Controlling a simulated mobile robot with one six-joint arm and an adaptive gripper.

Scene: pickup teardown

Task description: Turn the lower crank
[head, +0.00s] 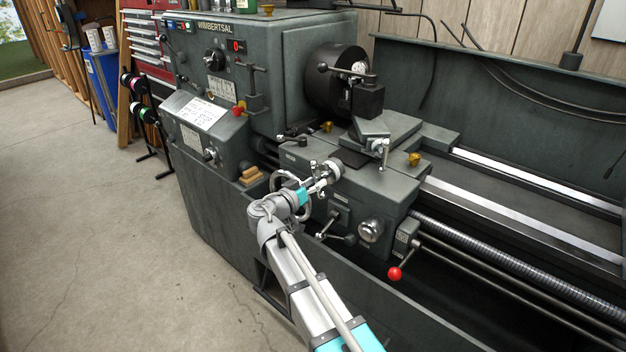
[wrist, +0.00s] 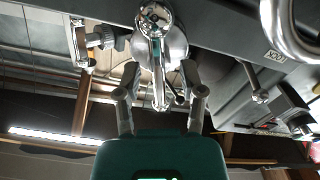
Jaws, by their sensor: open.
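The lower crank (head: 335,168) is a small metal crank with a round hub on the front of the lathe carriage (head: 365,185). In the wrist view the crank (wrist: 158,55) shows close up, with a rounded bright end and a narrow arm pointing down between my fingers. My gripper (head: 318,184) is at the crank in the head view and partly covers it. In the wrist view my gripper (wrist: 162,78) is open, with one finger on each side of the crank arm. I cannot tell whether either finger touches it.
A second, higher crank (head: 383,150) sits on the tool slide. A handwheel (head: 278,181) is just behind my wrist, with a lever (head: 334,222) and a round knob (head: 371,230) below. A red-knobbed lever (head: 396,272) is at lower right. Open floor (head: 120,240) lies left.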

